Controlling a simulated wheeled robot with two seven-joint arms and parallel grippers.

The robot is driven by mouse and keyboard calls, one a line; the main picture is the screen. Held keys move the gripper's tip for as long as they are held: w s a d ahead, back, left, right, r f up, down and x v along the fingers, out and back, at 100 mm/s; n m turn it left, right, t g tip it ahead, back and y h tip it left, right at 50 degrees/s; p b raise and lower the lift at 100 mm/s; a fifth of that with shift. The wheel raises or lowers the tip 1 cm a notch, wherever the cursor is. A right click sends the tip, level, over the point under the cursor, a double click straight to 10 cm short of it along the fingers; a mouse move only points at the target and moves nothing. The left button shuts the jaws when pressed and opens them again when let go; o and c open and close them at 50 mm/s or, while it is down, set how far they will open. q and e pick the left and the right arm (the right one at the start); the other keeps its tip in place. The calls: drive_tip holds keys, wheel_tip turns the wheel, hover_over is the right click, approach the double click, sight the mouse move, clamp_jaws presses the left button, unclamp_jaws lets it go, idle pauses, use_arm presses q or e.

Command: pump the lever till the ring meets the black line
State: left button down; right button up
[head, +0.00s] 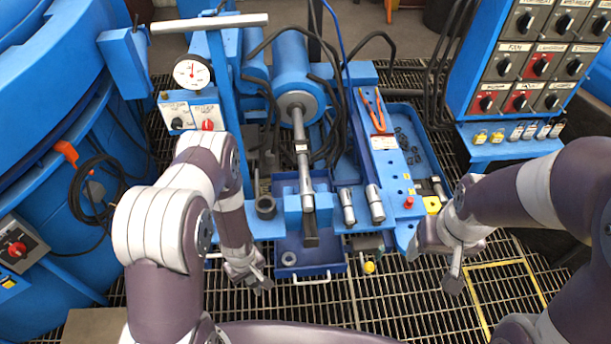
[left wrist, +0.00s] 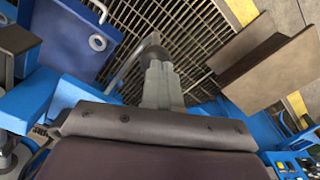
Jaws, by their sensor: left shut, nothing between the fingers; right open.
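A pale bar like a lever (head: 210,22) lies level across the top of the blue post at upper left, above a white dial gauge (head: 193,72). A silver rod (head: 303,160) comes out of the blue cylinder (head: 290,65) and carries a pale band (head: 302,146). I cannot make out the black line or tell which ring is meant. My left gripper (head: 258,284) is shut and empty beside the blue tray (head: 320,270), far below the bar; it also shows in the left wrist view (left wrist: 155,45). My right gripper (head: 453,284) is open and empty over the floor grating.
A grey washer (head: 289,258) lies in the tray, also seen in the left wrist view (left wrist: 97,42). A dark collar (head: 265,207) stands on the bench. Orange-handled pliers (head: 373,108) lie right of the cylinder. A switch panel (head: 540,55) stands at upper right. Hoses crowd the cylinder.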

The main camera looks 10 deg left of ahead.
use_arm(q)
drive_tip(key=r, duration=0.2)
drive_tip(key=r+p, duration=0.1)
drive_tip(key=shift+w+a+r, duration=0.1)
drive_tip(key=shift+w+r, duration=0.15)
drive_tip(key=shift+r, duration=0.15)
drive_tip(key=shift+w+f+b, duration=0.1)
drive_tip(key=shift+f+b, duration=0.25)
drive_tip(key=shift+f, duration=0.05)
wheel_tip(320, 180, down, 10)
drive_tip(key=s+b, duration=0.2)
drive_tip(key=b, duration=0.6)
drive_tip(key=shift+s+d+f, duration=0.25)
drive_tip(key=shift+s+d, duration=0.05)
use_arm(e)
wheel_tip(320, 180, down, 6)
drive_tip(key=shift+r, duration=0.25)
use_arm(q)
drive_tip(key=shift+r, duration=0.1)
